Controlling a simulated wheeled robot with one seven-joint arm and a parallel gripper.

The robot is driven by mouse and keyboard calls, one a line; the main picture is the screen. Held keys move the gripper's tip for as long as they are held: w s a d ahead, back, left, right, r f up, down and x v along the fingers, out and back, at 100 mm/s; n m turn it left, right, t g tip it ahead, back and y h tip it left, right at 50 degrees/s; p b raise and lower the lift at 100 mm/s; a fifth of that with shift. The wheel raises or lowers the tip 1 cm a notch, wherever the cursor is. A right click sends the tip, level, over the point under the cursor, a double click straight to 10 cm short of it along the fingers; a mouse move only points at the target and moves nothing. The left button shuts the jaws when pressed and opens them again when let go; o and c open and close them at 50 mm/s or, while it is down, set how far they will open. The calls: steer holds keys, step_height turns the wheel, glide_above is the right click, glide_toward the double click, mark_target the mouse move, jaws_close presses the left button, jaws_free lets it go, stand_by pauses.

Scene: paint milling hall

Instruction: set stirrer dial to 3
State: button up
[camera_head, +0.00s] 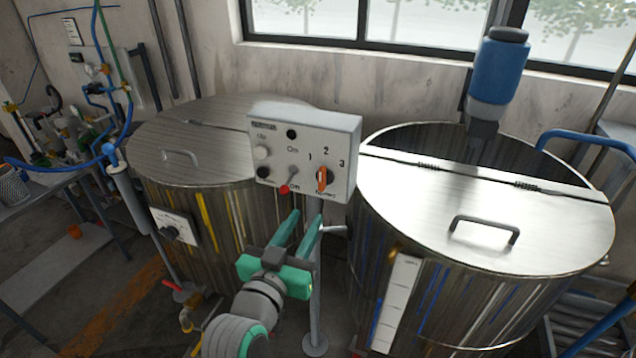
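The stirrer dial (321,180) is an orange knob on the lower right of a grey control box (348,129). The numbers 1, 2 and 3 are printed in an arc above it. The knob stands nearly upright, and I cannot tell exactly which number it points at. My gripper (310,214) has teal fingers and is in front of and below the box. Its fingers are apart with nothing between them. In the picture the fingertips are a little below the dial and appear not to touch it.
The box also carries a red-tipped lever (288,186) and several round buttons. It stands on a grey post (315,310) between a left tank (235,215) and a right tank (540,225). A blue motor (499,68) tops the right tank.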

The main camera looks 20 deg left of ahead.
mark_target(320, 180)
steer(key=shift+m, duration=0.4)
steer(key=w+r, duration=0.1)
steer(key=w, duration=0.2)
steer(key=w+r, duration=0.1)
steer(key=w, duration=0.3)
steer(key=w+r, duration=0.1)
steer(key=w, duration=0.2)
steer(key=shift+w+a, duration=0.2)
steer(key=shift+w, duration=0.15)
steer(key=shift+c, duration=0.5)
jaws_close()
